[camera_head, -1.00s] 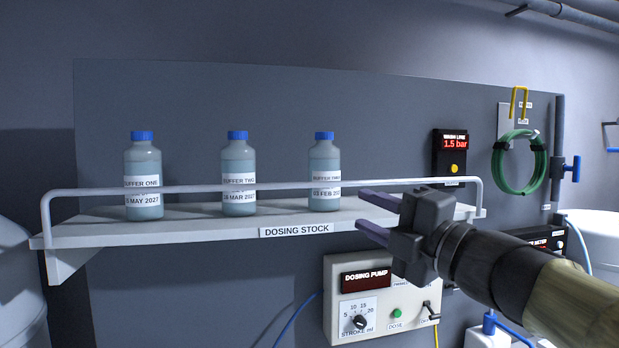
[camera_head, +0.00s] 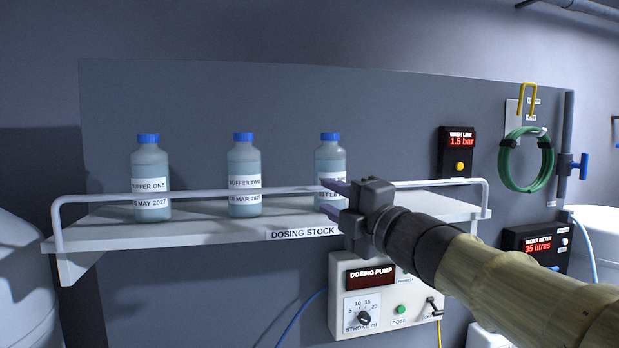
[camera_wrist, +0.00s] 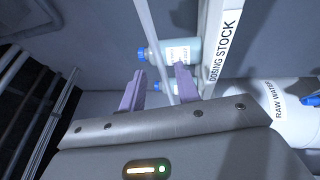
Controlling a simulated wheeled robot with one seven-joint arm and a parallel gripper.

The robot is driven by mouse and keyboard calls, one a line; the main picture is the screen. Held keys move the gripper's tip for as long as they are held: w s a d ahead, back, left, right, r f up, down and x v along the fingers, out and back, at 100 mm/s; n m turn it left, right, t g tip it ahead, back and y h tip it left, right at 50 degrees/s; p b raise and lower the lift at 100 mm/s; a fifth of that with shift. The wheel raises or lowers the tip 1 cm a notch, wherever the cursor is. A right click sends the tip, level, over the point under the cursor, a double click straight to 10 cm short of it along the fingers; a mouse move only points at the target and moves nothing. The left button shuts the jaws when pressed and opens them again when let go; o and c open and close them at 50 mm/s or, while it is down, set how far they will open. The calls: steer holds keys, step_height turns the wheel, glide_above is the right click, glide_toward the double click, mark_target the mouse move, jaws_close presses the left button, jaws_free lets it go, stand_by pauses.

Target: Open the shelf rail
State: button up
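The shelf rail (camera_head: 230,193) is a light grey bar along the front of the white dosing stock shelf (camera_head: 215,228), bent down at both ends. It stands raised across the front of the bottles. My gripper (camera_head: 327,197) is at the rail's right half, in front of the third bottle, with its purple fingers apart. In the wrist view the rail (camera_wrist: 151,30) runs down between the two fingers (camera_wrist: 160,86). The fingers are not closed on it. Whether one finger touches the rail cannot be told. My arm hides part of the rail and shelf.
Bottles Buffer One (camera_head: 150,165), Buffer Two (camera_head: 244,165) and a third (camera_head: 329,160) stand close behind the rail. The dosing pump box (camera_head: 345,300) is below the shelf. A wash line display (camera_head: 457,152) and green hose (camera_head: 507,165) are to the right.

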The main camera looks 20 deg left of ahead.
mark_target(316, 190)
steer(key=p+x, duration=0.2)
steer(key=x, duration=0.5)
steer(key=shift+w+a+r+p, duration=0.1)
steer(key=shift+a+p, duration=0.2)
jaws_close()
